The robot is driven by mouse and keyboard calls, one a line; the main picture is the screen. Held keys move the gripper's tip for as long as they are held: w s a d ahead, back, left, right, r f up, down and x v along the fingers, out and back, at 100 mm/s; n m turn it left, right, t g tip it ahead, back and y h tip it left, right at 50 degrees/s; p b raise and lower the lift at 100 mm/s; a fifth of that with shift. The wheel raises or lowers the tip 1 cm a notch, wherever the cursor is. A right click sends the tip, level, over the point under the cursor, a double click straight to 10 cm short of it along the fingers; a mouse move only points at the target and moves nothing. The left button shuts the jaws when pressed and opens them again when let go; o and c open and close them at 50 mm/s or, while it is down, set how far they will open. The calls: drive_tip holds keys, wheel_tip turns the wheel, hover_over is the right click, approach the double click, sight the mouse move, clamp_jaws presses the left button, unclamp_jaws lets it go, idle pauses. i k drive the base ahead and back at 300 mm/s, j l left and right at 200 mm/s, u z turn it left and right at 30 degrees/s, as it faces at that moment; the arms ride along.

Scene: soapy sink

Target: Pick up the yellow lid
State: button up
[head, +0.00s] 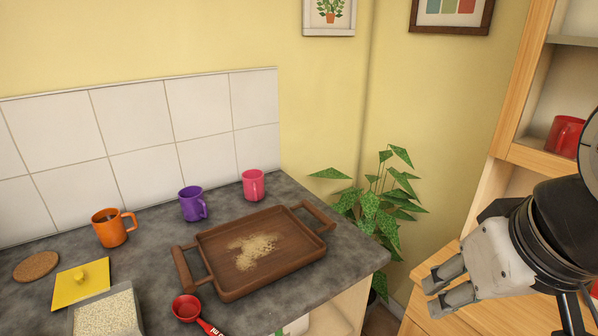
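The yellow lid (97,271) is a flat square with a small round knob on top. It lies at the left of the dark grey countertop, just behind a grey container (76,323) filled with pale grains. The container's rear edge seems to cover part of the lid's front edge; I cannot tell whether they touch. My gripper (432,296) is at the far right, well away from the lid and beyond the counter's right end. Its two fingers point left with a gap between them, and nothing shows between them.
An orange mug (113,233), a purple mug (191,205) and a pink mug (253,185) stand along the tiled wall. A cork coaster (36,266) lies left. A brown wooden tray (190,253) and a red scoop (186,308) lie right of the lid. A plant (378,208) stands beyond the counter.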

sight(73, 284)
drive_tip(key=u, duration=1.45)
